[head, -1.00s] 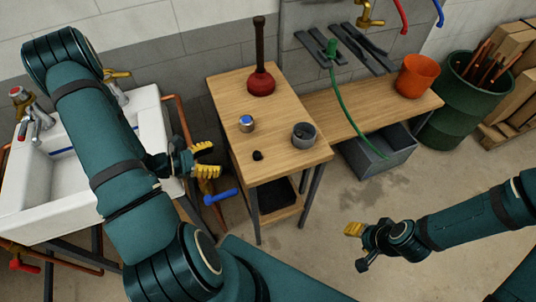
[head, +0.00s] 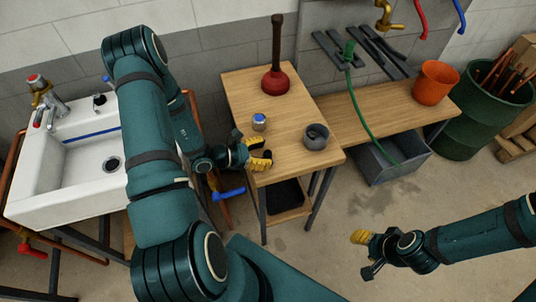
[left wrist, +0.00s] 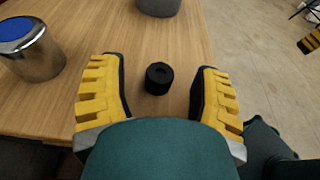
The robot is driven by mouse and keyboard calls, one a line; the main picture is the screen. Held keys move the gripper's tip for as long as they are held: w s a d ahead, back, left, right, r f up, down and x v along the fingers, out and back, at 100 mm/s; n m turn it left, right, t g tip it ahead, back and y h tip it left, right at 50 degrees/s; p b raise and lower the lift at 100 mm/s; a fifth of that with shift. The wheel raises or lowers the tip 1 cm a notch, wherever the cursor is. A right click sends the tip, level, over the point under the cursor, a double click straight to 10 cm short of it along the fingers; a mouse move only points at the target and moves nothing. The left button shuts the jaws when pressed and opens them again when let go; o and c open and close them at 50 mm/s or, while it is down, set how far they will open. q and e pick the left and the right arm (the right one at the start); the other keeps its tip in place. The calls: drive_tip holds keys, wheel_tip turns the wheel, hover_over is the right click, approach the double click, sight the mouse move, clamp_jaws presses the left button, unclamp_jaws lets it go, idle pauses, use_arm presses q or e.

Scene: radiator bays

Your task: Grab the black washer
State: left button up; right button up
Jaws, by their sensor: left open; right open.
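The black washer (left wrist: 158,78) is a small dark ring-shaped piece on the wooden tabletop in the left wrist view. It lies between the two yellow fingers of my left gripper (head: 264,153), with a gap on each side, a little nearer the right finger. My left gripper is open at the table's front left edge. In the head view I cannot make out the washer; the gripper seems to hide it. My right gripper (head: 362,238) is open and empty, away from the table over the floor at the right.
On the wooden table (head: 240,95) stand a blue-topped metal can (head: 259,122), a grey cup (head: 316,137) and a red plunger (head: 276,80). A sink (head: 60,180) is at the left. An orange bucket (head: 435,83) stands on the lower bench at the right.

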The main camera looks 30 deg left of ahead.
use_arm(q)
drive_tip(key=shift+w+d, duration=0.15)
drive_tip(key=c, duration=1)
